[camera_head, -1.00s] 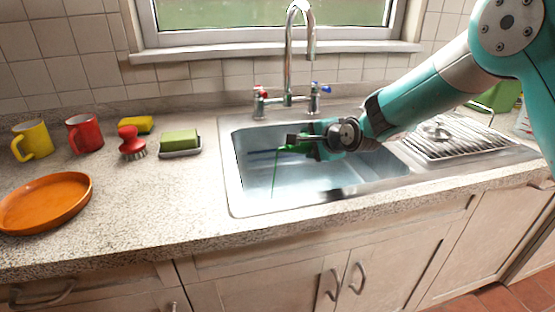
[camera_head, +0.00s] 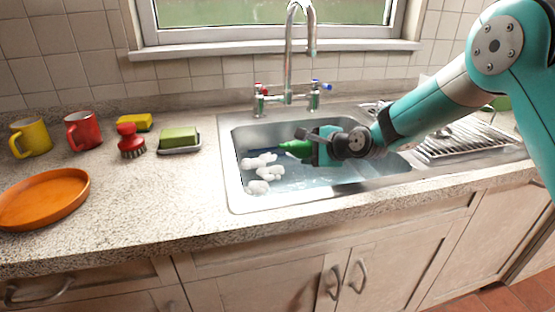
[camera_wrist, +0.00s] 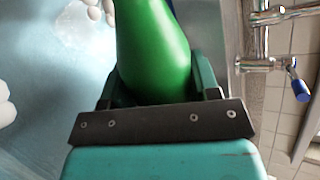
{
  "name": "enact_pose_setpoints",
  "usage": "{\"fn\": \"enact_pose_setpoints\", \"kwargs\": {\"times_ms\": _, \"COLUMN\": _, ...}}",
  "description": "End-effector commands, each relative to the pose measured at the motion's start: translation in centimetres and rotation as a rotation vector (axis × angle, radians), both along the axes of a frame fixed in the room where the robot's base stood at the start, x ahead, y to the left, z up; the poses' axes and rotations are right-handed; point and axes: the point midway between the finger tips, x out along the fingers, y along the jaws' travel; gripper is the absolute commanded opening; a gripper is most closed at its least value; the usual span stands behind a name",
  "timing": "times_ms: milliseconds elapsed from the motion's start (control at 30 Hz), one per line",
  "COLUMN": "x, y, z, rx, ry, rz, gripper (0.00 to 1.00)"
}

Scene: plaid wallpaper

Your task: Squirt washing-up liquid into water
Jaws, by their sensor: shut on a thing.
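My gripper (camera_head: 318,148) is over the sink (camera_head: 233,190) and is shut on a green washing-up liquid bottle (camera_head: 296,148). The bottle is tipped on its side, its narrow end pointing left. In the wrist view the green bottle (camera_wrist: 155,50) fills the space between the fingers. The sink holds bluish water (camera_head: 305,178). White foam (camera_head: 262,172) floats in clumps on the water's left side, and some foam shows at the upper left of the wrist view (camera_wrist: 95,10). A dark blue thing lies partly hidden behind the foam and bottle.
A tap (camera_head: 289,60) stands behind the sink. A draining rack (camera_head: 465,140) is on the right. On the left are a red brush (camera_head: 130,138), a soap dish with a green block (camera_head: 179,138), two mugs (camera_head: 84,130) and an orange plate (camera_head: 42,197).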

Motion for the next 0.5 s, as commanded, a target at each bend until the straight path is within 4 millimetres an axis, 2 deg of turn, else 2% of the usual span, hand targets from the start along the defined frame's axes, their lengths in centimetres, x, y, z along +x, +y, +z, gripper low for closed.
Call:
{"fn": "enact_pose_setpoints", "kwargs": {"times_ms": 167, "x": -0.1, "y": 0.2, "z": -1.0, "rx": 0.095, "ry": 0.056, "rz": -0.003, "gripper": 0.26}}
{"fn": "enact_pose_setpoints", "kwargs": {"times_ms": 367, "x": -0.3, "y": 0.5, "z": -0.8, "rx": 0.185, "ry": 0.11, "rz": -0.003, "gripper": 0.26}}
{"fn": "enact_pose_setpoints", "kwargs": {"times_ms": 500, "x": -0.8, "y": 1.4, "z": -0.3, "rx": 0.337, "ry": 0.202, "rz": -0.002, "gripper": 0.26}}
